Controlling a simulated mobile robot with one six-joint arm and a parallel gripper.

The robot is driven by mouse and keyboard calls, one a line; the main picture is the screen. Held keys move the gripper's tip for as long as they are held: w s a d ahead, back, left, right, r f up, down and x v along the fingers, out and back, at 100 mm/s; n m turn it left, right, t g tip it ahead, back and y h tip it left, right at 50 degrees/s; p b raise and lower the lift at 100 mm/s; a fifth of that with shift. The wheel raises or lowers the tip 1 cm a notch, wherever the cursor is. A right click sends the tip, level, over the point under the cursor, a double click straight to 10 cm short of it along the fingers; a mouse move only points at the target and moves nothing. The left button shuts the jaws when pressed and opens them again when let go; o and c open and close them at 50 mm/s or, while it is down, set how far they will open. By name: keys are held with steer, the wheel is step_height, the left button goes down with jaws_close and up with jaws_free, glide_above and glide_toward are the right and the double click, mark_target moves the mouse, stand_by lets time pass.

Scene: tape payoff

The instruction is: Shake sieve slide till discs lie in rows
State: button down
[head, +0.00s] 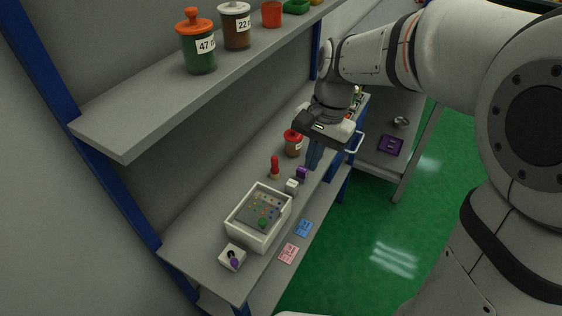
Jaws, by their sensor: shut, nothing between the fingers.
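A white open box (235,238) stands on the grey shelf, with a grey sieve plate (256,212) inside it. Several small coloured discs are scattered over the plate, too small to tell whether they lie in rows. A round green piece (263,223) sits at the plate's near side. My gripper (314,160) points down, shut and empty, above the shelf's front edge. It is beyond the box, up and to the right in the picture, and touches neither the box nor the plate.
A red-lidded jar (293,143), a red-topped peg (275,167), a white block (292,186) and a purple block (302,173) stand between box and gripper. A white block with a purple knob (232,258) is nearer. An upper shelf with jars (199,50) overhangs at left.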

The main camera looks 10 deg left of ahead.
mark_target(263, 224)
steer(key=shift+m+g, duration=0.6)
steer(key=shift+g, duration=0.1)
steer(key=a+f, duration=0.2)
steer(key=f, duration=0.2)
steer(key=a+f+b, duration=0.1)
steer(key=a+f, duration=0.1)
steer(key=f, duration=0.2)
steer(key=a+f, duration=0.2)
steer(key=f, duration=0.3)
steer(key=shift+s+a, duration=0.25)
steer(key=shift+a, duration=0.1)
steer(key=s+a, duration=0.1)
steer(key=s, duration=0.1)
steer(key=shift+s+a+f, duration=0.35)
steer(key=shift+f, duration=0.05)
steer(key=shift+s+a+f, duration=0.1)
steer(key=shift+s+a, duration=0.1)
steer(key=shift+s, duration=0.15)
steer(key=shift+s+a, duration=0.3)
steer(key=shift+s, duration=0.45)
steer(key=shift+s+a, duration=0.25)
steer(key=shift+s, duration=0.45)
steer(key=shift+w, duration=0.1)
